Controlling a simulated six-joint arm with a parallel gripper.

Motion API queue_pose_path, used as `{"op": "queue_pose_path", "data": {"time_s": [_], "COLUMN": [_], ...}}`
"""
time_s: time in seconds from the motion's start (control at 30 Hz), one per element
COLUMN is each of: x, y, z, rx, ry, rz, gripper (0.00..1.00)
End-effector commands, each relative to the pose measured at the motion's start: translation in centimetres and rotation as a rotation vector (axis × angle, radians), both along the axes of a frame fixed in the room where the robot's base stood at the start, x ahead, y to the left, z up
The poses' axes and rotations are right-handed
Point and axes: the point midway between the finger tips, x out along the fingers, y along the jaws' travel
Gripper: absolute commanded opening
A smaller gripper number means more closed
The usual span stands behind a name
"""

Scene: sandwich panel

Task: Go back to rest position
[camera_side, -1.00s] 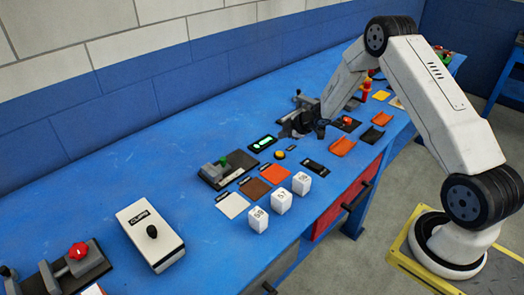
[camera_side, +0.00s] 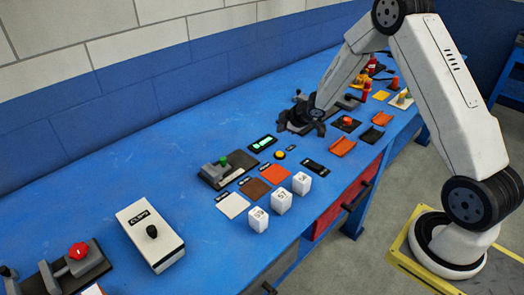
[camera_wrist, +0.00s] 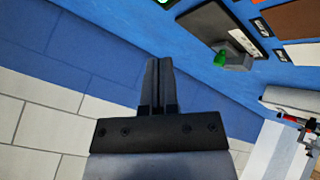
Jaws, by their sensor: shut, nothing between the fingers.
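My gripper (camera_side: 318,130) hangs over the far half of the blue bench (camera_side: 130,180) in the side view, right of the small green-lit display. In the wrist view my gripper (camera_wrist: 160,62) has its two dark fingers together with nothing between them. The wrist view looks toward the blue and white wall (camera_wrist: 60,110) and the bench's upper part. My arm bends up and over from its base at the right.
Three white cubes (camera_side: 281,201) stand near the front edge beside coloured squares (camera_side: 255,188). The bench's left middle is clear.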

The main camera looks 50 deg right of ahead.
Motion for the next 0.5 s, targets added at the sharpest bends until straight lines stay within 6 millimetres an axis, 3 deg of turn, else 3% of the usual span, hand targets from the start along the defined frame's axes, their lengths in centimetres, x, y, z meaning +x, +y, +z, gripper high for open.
{"op": "queue_pose_path", "data": {"time_s": [0.27,0.5], "x": [-4.4,-9.9], "y": [4.0,7.5], "z": [4.1,6.4], "rx": [0.062,0.136], "ry": [0.091,0.195], "rz": [-0.208,-0.375], "gripper": [0.00,0.00]}}
